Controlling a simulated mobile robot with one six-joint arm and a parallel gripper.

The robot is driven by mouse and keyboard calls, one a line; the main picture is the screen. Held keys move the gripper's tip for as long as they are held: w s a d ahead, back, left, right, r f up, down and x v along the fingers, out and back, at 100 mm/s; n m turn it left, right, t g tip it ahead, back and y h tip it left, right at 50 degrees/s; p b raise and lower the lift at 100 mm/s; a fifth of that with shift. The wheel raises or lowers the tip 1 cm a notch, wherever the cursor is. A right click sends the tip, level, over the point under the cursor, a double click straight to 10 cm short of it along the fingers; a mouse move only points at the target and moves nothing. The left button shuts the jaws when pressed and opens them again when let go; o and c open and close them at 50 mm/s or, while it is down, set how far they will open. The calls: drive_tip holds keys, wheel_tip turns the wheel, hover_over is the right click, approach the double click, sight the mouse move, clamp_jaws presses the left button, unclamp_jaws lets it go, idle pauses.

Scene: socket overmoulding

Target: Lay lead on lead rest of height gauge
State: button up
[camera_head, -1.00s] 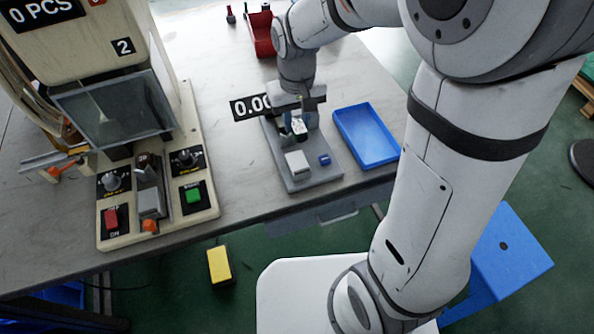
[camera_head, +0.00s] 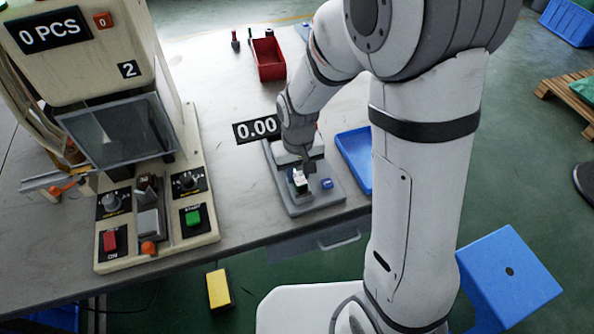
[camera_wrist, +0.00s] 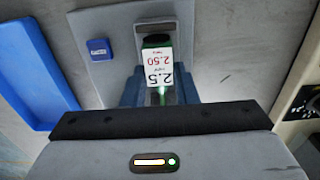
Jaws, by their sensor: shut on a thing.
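The height gauge has a grey base (camera_head: 330,195), a 0.00 display (camera_head: 256,129) and a blue button (camera_head: 327,183). My gripper (camera_head: 304,170) is over the base, shut on the lead (camera_head: 299,179), a small piece with a white face. In the wrist view the lead (camera_wrist: 158,68) shows a white label reading 2.5 and 2.50, with green at its far end and between the fingers. A pale block (camera_wrist: 155,29), which looks like the rest, lies under its far end. I cannot tell whether they touch. The gauge base (camera_wrist: 105,75) and button (camera_wrist: 99,49) also show there.
A blue tray (camera_head: 357,156) stands just right of the gauge. A machine with a red button (camera_head: 110,240) and a green button (camera_head: 193,216) stands at left. A red bin (camera_head: 268,60) is at the back. Bare table lies between machine and gauge.

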drive_tip(key=shift+f, duration=0.1)
drive_tip(key=shift+f, duration=0.15)
drive_tip(key=o, duration=1)
wheel_tip(320, 180, up, 13)
drive_tip(key=s+d+r+m+t, duration=0.1)
drive_tip(key=s+d, duration=0.3)
drive_tip(key=s+d+r+m, duration=0.1)
drive_tip(key=s+d+r, duration=0.1)
drive_tip(key=s+d, duration=0.2)
drive_tip(key=s+d+r+m+t, duration=0.1)
drive_tip(key=s+d, duration=0.3)
drive_tip(key=shift+s+r+t+p, duration=0.1)
drive_tip(key=shift+r+t+p, duration=0.2)
drive_tip(key=shift+r+p, duration=0.05)
